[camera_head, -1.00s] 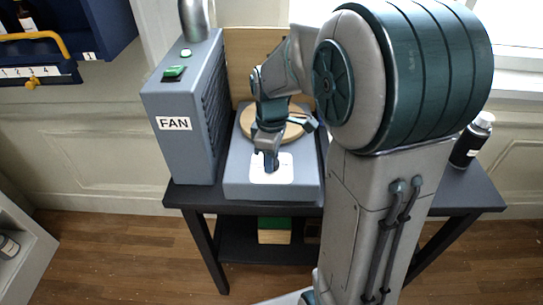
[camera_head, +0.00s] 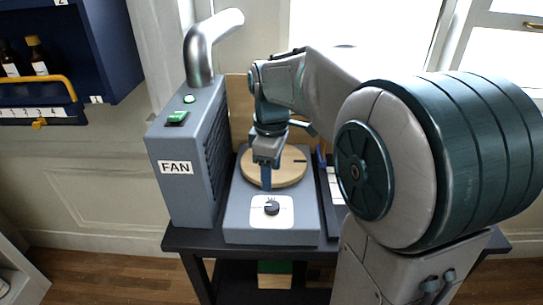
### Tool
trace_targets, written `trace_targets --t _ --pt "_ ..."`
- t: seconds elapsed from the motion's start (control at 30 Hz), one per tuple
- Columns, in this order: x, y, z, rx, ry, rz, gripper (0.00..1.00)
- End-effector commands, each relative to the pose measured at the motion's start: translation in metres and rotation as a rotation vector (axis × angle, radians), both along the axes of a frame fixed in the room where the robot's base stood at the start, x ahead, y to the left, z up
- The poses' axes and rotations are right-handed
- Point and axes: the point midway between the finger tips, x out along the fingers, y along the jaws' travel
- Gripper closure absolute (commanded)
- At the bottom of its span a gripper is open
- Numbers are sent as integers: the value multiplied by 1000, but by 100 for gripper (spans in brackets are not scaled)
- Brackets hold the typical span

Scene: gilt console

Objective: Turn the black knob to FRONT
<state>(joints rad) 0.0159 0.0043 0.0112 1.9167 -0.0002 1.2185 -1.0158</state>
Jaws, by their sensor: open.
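The black knob (camera_head: 271,208) sits on a white plate (camera_head: 287,217) on the front part of a grey box (camera_head: 237,222). Its lettering is too small to read, so I cannot tell which mark it points to. My gripper (camera_head: 267,184) points down just behind the knob, apart from it, over the front of the round wooden disc (camera_head: 292,171). It is open and holds nothing that I can see.
A grey unit labelled FAN (camera_head: 175,195) stands close on the left, with a green switch and a bent metal pipe (camera_head: 198,45). A dark table (camera_head: 180,241) carries both. My arm hides much of the right side.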

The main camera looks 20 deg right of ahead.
Motion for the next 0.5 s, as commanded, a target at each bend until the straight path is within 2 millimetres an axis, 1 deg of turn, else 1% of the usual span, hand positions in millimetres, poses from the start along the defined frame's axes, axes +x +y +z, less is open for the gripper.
trace_targets --t 0.03,0.1,0.2,0.33,0.5 --pt "0 0 10 0 -2 0 43" --pt "0 0 20 0 -2 0 43" --pt "0 0 31 0 -1 0 43" --pt "0 0 36 0 -1 0 43" --pt "0 0 37 0 0 0 43"
